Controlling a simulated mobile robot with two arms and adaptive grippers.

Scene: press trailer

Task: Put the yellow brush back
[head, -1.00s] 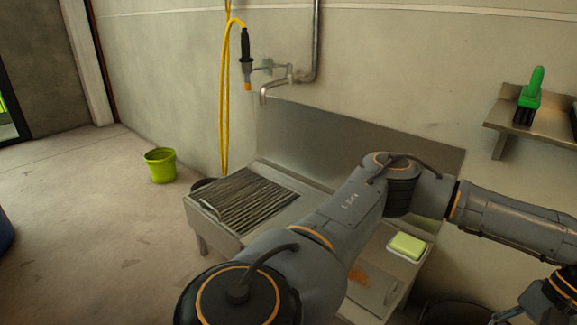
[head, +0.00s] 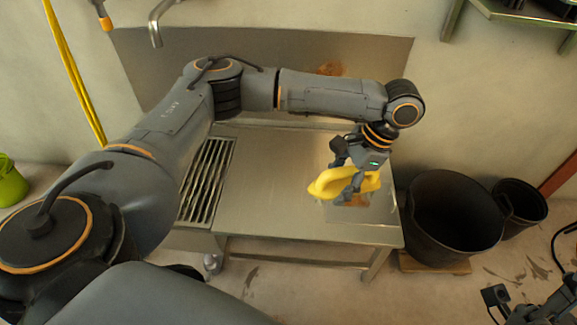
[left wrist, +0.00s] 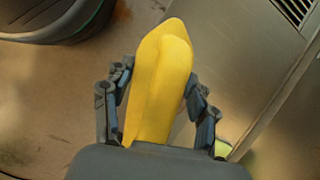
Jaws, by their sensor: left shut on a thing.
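The yellow brush (head: 327,184) is held in my left gripper (head: 352,178) over the right part of the steel sink table (head: 275,195). It looks raised above the table top. In the left wrist view the yellow brush (left wrist: 160,75) lies between the two dark fingers of my left gripper (left wrist: 158,85), its rounded end pointing away. No bristles show there. Dark parts at the bottom right of the head view seem to be my right gripper (head: 520,302); its finger opening is unclear.
A large black bin (head: 455,215) and a smaller black bucket (head: 522,203) stand right of the table. A shelf (head: 520,12) is at the top right. The grate (head: 207,180) is on the left.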

